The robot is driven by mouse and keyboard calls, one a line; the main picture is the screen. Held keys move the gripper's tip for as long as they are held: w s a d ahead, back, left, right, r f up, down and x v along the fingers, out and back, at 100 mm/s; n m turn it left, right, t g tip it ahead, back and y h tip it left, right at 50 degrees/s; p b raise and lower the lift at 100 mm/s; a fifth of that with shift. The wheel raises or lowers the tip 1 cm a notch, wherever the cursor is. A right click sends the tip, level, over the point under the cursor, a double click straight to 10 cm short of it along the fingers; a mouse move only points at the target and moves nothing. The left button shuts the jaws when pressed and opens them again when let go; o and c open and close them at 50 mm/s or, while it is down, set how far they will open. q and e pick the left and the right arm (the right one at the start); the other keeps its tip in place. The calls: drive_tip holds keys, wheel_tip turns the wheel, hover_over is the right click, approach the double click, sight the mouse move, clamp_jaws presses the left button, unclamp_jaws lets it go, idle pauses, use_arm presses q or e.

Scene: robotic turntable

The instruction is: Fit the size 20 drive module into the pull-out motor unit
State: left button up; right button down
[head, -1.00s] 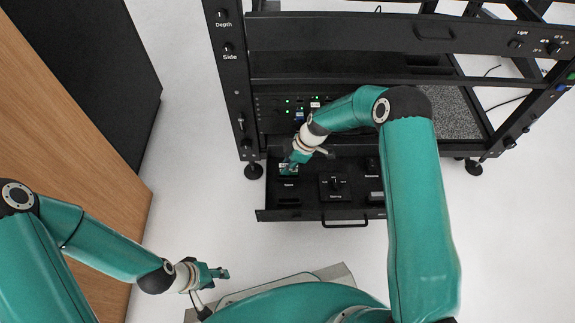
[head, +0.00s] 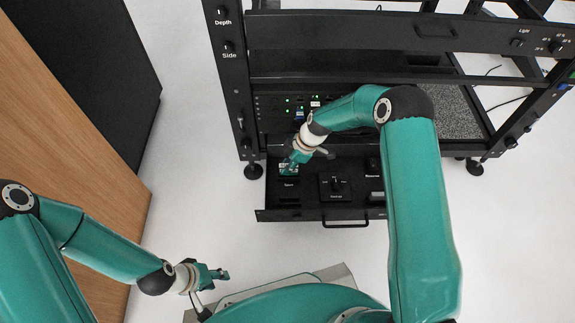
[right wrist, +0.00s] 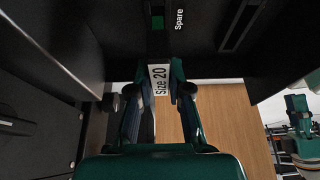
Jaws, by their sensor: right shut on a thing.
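In the head view, my right gripper (head: 289,168) is at the left part of the pulled-out black drawer (head: 310,215), just behind the "Spare" label. Whether the module still touches the drawer, I cannot tell. My left gripper (head: 220,274) is low and left, away from the rack; its opening is too small to judge. I cannot make out which part is the motor unit.
Equipment with small green lights (head: 288,111) sits in the rack behind the drawer, partly hidden by my right arm. The drawer also holds a central block with a knob (head: 336,184). A black rack post (head: 232,80) stands left. White floor lies clear in front.

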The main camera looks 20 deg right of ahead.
drive_tip(key=shift+f+b, duration=1.4)
drive_tip(key=shift+b, duration=0.05)
drive_tip(key=c, duration=1)
unclamp_jaws()
drive_tip(key=shift+r, duration=0.1)
drive_tip(key=v, duration=1.1)
drive_tip(key=shift+d+r, duration=0.2)
drive_tip(key=shift+r, duration=0.15)
drive_tip(key=shift+s, duration=0.15)
